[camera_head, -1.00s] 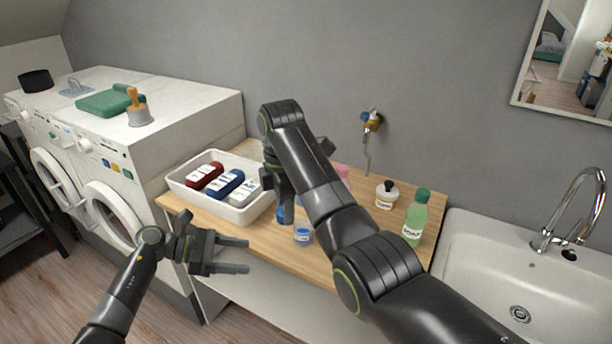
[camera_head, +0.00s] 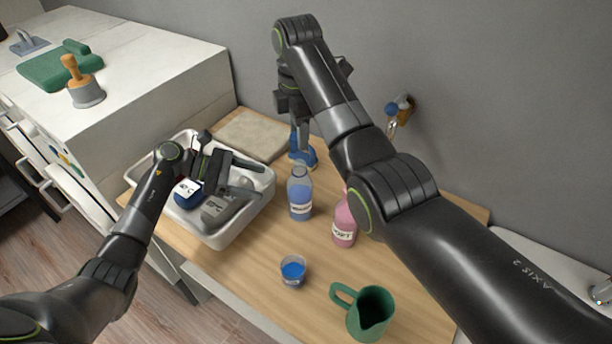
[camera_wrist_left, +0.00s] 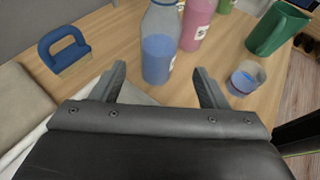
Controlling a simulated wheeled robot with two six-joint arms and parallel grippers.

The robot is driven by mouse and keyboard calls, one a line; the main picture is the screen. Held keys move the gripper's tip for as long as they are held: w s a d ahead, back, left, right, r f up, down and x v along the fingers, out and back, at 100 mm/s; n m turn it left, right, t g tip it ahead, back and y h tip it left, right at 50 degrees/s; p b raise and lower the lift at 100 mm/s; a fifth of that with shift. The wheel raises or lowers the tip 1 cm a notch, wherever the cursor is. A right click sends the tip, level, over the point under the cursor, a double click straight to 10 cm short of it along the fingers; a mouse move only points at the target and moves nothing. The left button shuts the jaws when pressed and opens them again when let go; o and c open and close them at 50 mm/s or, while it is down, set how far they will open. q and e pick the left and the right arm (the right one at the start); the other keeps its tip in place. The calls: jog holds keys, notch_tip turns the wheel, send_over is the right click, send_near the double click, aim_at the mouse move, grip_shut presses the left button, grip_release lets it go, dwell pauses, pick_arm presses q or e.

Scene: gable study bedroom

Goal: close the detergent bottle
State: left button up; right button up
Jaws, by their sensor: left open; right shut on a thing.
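The detergent bottle (camera_head: 300,197) is clear with blue liquid and a white label. It stands upright on the wooden counter, and no cap shows on its neck. In the left wrist view the bottle (camera_wrist_left: 158,58) appears between the fingertips, its top cut off. My left gripper (camera_head: 261,178) is open above the white tray, fingers pointing at the bottle, with nothing held. My right gripper (camera_head: 297,122) is shut, raised behind the bottle and above a blue-handled brush (camera_head: 304,159). What it holds is hidden by the gripper.
A pink bottle (camera_head: 344,222) stands right of the detergent bottle. A cup of blue liquid (camera_head: 292,271) and a green jug (camera_head: 370,312) stand nearer the front. Counter between bottle and cup is clear.

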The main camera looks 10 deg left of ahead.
aim_at(299, 190)
jog(key=shift+w, duration=0.25)
pick_arm(q)
jog(key=shift+s+r, duration=0.1)
jog(key=shift+r, duration=0.2)
pick_arm(e)
jog(key=shift+s+r, duration=0.35)
jog(key=shift+s, duration=0.1)
pick_arm(q)
jog(key=shift+w+d+f, duration=0.15)
jog(key=shift+w+d, duration=0.05)
pick_arm(e)
jog(key=shift+w+f, duration=0.1)
jog(key=shift+w, duration=0.05)
pick_arm(q)
jog(key=x, duration=1.1)
jog(key=shift+w+d+f, duration=0.1)
jog(key=shift+d, duration=0.2)
jog(key=shift+c, duration=0.5)
jog(key=c, duration=1)
jog(key=shift+c, duration=0.2)
pick_arm(e)
jog(key=shift+f, duration=2.45)
jog(key=shift+f, duration=0.1)
jog(key=shift+f, duration=0.8)
